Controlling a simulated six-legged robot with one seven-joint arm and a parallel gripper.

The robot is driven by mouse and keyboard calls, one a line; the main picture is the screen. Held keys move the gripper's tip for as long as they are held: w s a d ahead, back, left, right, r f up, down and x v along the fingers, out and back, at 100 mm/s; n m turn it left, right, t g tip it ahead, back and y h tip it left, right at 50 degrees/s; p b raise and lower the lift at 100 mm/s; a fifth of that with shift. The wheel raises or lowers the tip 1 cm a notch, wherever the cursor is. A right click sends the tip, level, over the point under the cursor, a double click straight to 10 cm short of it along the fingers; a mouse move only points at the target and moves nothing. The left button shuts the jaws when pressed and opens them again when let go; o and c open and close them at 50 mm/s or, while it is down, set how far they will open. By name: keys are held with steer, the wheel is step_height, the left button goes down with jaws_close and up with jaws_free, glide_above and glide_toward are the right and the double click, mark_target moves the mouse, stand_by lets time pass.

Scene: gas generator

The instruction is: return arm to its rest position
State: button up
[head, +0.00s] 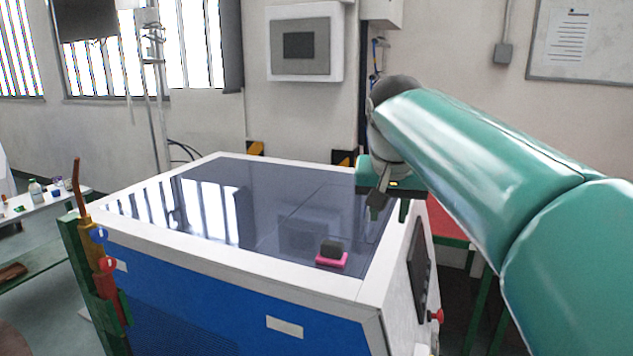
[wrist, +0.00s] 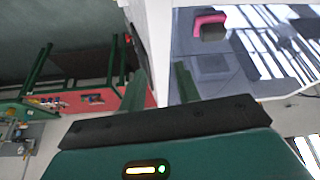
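My arm reaches in from the right in the head view, with my gripper (head: 389,204) pointing down beside the right rear edge of the generator (head: 230,300). In the wrist view my gripper (wrist: 160,80) has its two fingers apart, with nothing between them. The generator has a blue front, a white frame and a dark glossy top. A small black block with a pink base (head: 332,254) sits on the top near the right front corner. It also shows in the wrist view (wrist: 209,24), clear of my fingers.
A control panel and red knob (head: 437,316) are on the generator's right side. A red-topped table (head: 448,222) stands behind my arm. A grey box (head: 305,42) hangs on the wall.

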steer(key=s+d+f+n+y, duration=0.1)
steer(key=s+d+f+n, duration=0.1)
steer(key=s+f, duration=1.7)
steer(key=s+d, duration=0.1)
steer(key=s, duration=0.3)
steer(key=shift+f+n+t, duration=0.3)
steer(key=shift+f+t, duration=0.1)
